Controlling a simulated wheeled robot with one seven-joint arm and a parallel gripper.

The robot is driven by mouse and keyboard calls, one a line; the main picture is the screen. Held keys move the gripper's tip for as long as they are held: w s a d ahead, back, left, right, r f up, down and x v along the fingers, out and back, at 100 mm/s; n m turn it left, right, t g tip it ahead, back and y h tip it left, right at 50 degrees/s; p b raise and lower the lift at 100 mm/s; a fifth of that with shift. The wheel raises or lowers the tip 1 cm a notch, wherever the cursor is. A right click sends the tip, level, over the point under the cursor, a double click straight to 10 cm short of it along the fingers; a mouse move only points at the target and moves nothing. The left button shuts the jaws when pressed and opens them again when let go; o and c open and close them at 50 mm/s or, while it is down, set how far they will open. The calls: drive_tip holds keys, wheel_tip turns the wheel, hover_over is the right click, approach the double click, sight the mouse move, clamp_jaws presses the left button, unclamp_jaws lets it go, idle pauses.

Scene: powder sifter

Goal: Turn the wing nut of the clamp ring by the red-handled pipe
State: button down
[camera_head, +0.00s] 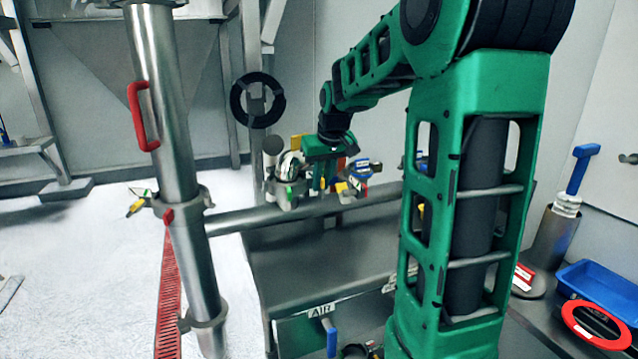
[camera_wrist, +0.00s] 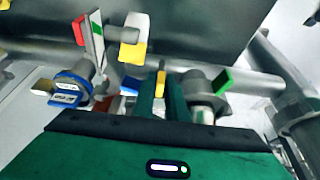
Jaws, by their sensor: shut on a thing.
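The steel pipe (camera_head: 163,100) with a red handle (camera_head: 142,117) stands at the left in the head view. A clamp ring (camera_head: 188,203) sits around it, with a small yellow piece (camera_head: 136,207) to the left and a red piece (camera_head: 168,216) on its front. Which part is the wing nut is too small to tell. My gripper (camera_head: 322,186) is well right of this pipe, among fittings on the horizontal pipe. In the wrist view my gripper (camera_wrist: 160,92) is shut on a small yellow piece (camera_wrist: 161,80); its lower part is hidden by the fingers.
The horizontal steel pipe (camera_head: 247,220) runs from the upright pipe behind my gripper. In the wrist view a blue-banded fitting (camera_wrist: 68,88) is left and a green-tabbed fitting (camera_wrist: 221,80) right, both close to the fingers. A steel bench (camera_head: 300,270) lies below.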

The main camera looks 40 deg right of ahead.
drive_tip(key=shift+w+a+f+n+g+h, duration=0.1)
drive_tip(key=shift+a+n+g+h, duration=0.2)
drive_tip(key=shift+h, duration=0.95)
drive_tip(key=shift+w+a+f+n+g+h, duration=0.1)
drive_tip(key=shift+a+n+g+h, duration=0.2)
drive_tip(key=shift+h, duration=1)
drive_tip(key=shift+w+a+f+n+g+h, duration=0.1)
drive_tip(key=shift+a+n+g+h, duration=0.15)
drive_tip(key=shift+h, duration=1)
drive_tip(key=c, duration=1.9)
unclamp_jaws()
drive_tip(key=v, duration=1)
drive_tip(key=shift+a+r, duration=0.15)
drive_tip(key=shift+a, duration=0.25)
drive_tip(key=shift+s, duration=0.1)
